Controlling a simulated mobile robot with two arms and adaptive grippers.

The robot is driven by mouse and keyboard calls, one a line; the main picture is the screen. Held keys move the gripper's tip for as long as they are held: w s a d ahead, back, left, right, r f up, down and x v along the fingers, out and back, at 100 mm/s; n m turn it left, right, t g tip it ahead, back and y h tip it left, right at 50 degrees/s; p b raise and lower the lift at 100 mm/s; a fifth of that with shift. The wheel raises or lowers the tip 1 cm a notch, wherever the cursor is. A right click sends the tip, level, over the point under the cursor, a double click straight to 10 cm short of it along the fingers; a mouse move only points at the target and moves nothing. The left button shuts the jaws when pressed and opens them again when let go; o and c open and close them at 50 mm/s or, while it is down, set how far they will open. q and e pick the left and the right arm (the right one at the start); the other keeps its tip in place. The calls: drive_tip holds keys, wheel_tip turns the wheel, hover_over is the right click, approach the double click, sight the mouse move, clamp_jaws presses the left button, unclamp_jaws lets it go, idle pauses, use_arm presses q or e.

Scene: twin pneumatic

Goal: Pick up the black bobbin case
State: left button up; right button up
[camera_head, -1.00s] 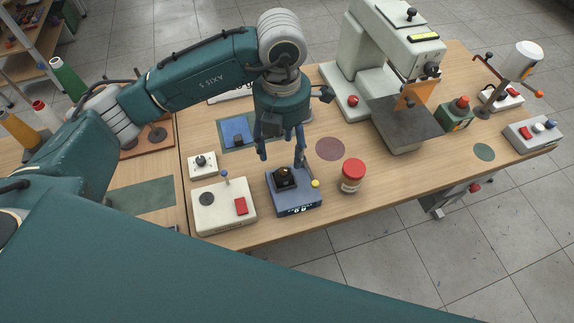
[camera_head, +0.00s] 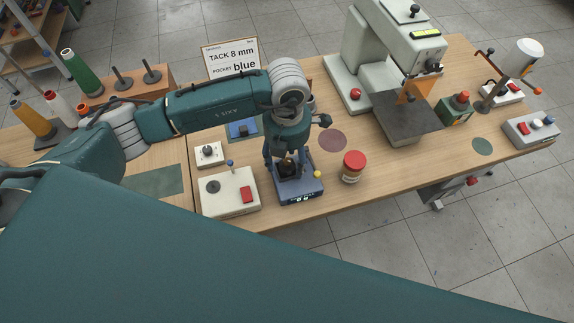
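The black bobbin case (camera_head: 287,170) appears as a small dark block with a brownish top. It sits on a blue device with a lit display (camera_head: 298,188) near the table's front edge. My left gripper (camera_head: 286,163) points down right over it, with its fingers apart on either side of the block. The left gripper looks open, and I cannot tell whether the fingers touch the case. The wrist hides part of the case from above. My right gripper is not in view.
A white box with a red button (camera_head: 230,193) stands just left of the device. A red-lidded jar (camera_head: 353,167) stands to its right. A sewing machine (camera_head: 400,65) stands behind right. A sign reading "TACK 8 mm, pocket blue" (camera_head: 231,58) stands at the back.

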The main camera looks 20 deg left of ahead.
use_arm(q)
drive_tip(key=c, duration=1.2)
